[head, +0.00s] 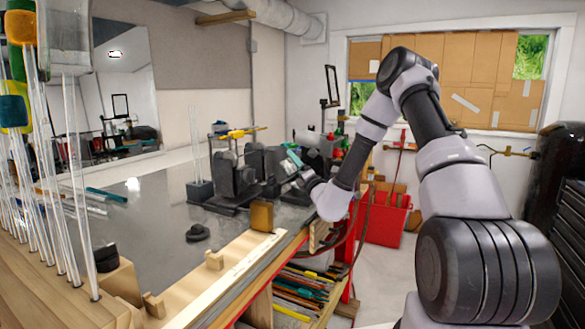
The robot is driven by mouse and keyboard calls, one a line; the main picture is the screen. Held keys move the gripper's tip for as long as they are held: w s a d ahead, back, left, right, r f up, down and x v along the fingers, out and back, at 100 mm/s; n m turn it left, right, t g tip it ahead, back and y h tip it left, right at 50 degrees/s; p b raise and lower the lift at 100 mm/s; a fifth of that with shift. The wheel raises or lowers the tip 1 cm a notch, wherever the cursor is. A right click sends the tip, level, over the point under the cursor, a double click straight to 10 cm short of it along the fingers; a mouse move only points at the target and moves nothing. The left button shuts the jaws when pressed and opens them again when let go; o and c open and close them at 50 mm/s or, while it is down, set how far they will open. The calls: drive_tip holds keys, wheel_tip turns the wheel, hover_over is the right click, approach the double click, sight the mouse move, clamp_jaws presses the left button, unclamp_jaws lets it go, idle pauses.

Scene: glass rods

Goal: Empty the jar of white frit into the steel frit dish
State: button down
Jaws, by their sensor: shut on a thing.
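My gripper (303,176) is at the far end of my outstretched arm, over the right edge of the bench near the dark equipment. It is small here and partly hidden by my wrist. It is shut on a small pale, greenish thing (294,158), which looks tilted and seems to be the jar. I cannot make out the white frit or how full the jar is. I cannot pick out the steel frit dish among the dark clutter beside the gripper.
The dark bench top (150,215) is mostly clear in the middle. Black equipment (235,175) stands close left of my gripper. A black knobbed disc (198,232) and an amber block (262,216) are nearer. Upright glass rods (75,190) crowd the left. A red bin (383,215) stands beyond.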

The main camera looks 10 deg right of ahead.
drive_tip(key=shift+r+m, duration=0.15)
drive_tip(key=shift+m, duration=0.45)
drive_tip(key=shift+r+m+t+h, duration=0.1)
drive_tip(key=shift+m+t+h, duration=0.3)
drive_tip(key=shift+m+h, duration=0.4)
drive_tip(key=shift+d+m, duration=0.25)
drive_tip(key=shift+m, duration=0.35)
drive_tip(key=shift+r, duration=0.1)
idle(1.8)
drive_tip(key=n+y, duration=0.1)
drive_tip(key=n, duration=0.1)
drive_tip(key=r+n, duration=0.1)
drive_tip(key=n, duration=0.1)
drive_tip(key=shift+r+n+g+y, duration=0.2)
drive_tip(key=shift+n+g+y, duration=0.2)
drive_tip(key=n, duration=0.1)
drive_tip(key=n+g+y, duration=0.1)
drive_tip(key=n, duration=0.1)
drive_tip(key=shift+r, duration=0.25)
